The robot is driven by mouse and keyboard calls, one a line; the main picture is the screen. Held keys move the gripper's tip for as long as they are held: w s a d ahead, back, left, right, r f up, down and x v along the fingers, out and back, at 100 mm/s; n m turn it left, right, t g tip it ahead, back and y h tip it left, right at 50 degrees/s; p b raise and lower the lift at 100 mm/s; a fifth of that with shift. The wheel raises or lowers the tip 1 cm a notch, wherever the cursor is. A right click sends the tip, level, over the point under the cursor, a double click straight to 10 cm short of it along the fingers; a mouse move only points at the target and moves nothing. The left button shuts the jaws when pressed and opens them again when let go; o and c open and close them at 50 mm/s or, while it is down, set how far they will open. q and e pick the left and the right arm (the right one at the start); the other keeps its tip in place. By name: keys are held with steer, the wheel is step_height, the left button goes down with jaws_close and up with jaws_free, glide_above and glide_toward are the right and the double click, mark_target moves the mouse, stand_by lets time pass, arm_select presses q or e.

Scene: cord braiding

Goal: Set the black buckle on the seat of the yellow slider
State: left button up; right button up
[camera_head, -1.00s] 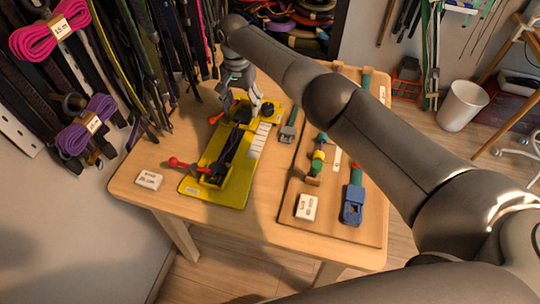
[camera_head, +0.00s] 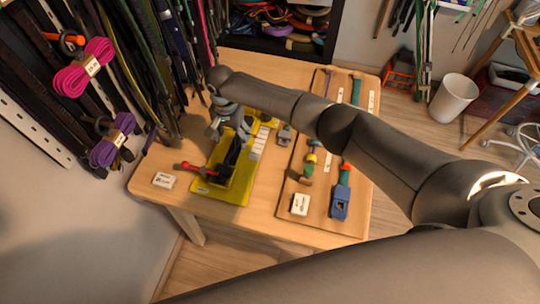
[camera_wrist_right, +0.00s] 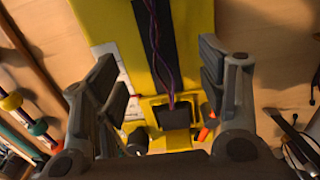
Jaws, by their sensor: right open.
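The yellow fixture (camera_head: 232,193) lies on the table with a dark strip along it. A black block (camera_wrist_right: 174,117), which looks like the black buckle, sits at the yellow bracket that seems to be the slider (camera_wrist_right: 178,140). Purple cords (camera_wrist_right: 163,50) run to this block. I cannot tell whether it is fully seated. My right gripper (camera_head: 230,130) is over the far part of the fixture. In the wrist view it (camera_wrist_right: 163,80) is open and empty, its fingers on either side of the fixture, apart from the block. My left gripper is not in view.
A red-handled lever (camera_head: 197,166) sits at the fixture's near end. A white label block (camera_head: 163,180) is to its left. A wooden board (camera_head: 318,218) with a blue buckle (camera_head: 340,203) and other parts lies to the right. Hanging straps crowd the left wall.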

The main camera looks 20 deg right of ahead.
steer(key=s+a+p, duration=0.1)
steer(key=s, duration=0.1)
steer(key=s+p, duration=0.1)
steer(key=s+a+p, duration=0.1)
steer(key=s, duration=0.1)
steer(key=shift+s+a+r, duration=0.25)
steer(key=shift+s+a, duration=0.1)
steer(key=s+d+p, duration=0.1)
steer(key=s+d, duration=0.1)
steer(key=d, duration=0.1)
steer(key=s+d+p, duration=0.2)
steer(key=d, duration=0.1)
steer(key=s+d+p, duration=0.2)
steer(key=d, duration=0.1)
steer(key=shift+s+d+f, duration=0.2)
steer(key=shift+s+d, duration=0.05)
steer(key=shift+d, duration=0.15)
steer(key=shift+s+d, duration=0.3)
steer(key=shift+d, duration=0.1)
steer(key=shift+f, duration=0.1)
